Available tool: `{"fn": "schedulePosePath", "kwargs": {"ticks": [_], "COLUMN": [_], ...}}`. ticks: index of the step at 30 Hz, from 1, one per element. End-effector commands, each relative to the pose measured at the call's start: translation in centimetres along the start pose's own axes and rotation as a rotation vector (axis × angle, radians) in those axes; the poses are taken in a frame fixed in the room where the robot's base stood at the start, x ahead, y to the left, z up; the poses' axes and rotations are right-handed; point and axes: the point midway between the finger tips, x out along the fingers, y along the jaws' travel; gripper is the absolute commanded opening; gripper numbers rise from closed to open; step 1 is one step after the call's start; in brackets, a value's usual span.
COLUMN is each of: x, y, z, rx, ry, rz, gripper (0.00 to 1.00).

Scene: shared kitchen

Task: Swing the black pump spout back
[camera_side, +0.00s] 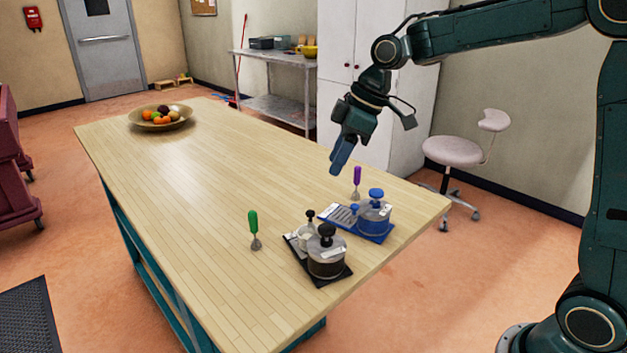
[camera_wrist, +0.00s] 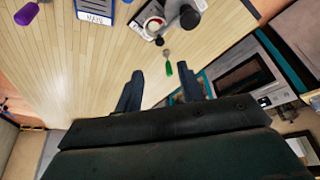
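The black pump (camera_side: 327,262) is a squat clear-and-dark jar with a black knob, standing upright on a black tray (camera_side: 333,281) near the table's front right edge. A smaller pale piece with a black knob (camera_side: 309,229) stands beside it on the same tray. I cannot make out which way its spout points. In the wrist view the black-topped pump (camera_wrist: 188,17) is at the top, partly cut off. My gripper (camera_side: 338,168) hangs above the table, behind the blue pump set, apart from everything. In the wrist view its two fingers (camera_wrist: 160,80) are spread and empty.
A blue pump (camera_side: 375,217) on a blue tray stands behind the black one. A fruit bowl (camera_side: 160,118) is at the far end. The table's middle is clear.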

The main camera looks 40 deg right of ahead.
Motion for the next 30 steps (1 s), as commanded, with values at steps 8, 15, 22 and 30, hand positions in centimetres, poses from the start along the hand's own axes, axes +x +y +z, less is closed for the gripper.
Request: {"fn": "schedulePosePath", "kwargs": {"ticks": [8,15,22,30], "x": [4.0,7.7,10.5,11.9], "y": [-0.1,-0.1,-0.1,0.0], "z": [0.1,0.1,0.1,0.0], "rx": [0.000,0.000,-0.001,-0.001], "ry": [-0.003,-0.003,-0.002,-0.001], "rz": [-0.002,-0.002,-0.001,0.002], "gripper": [0.39,0.39,0.39,0.39]}}
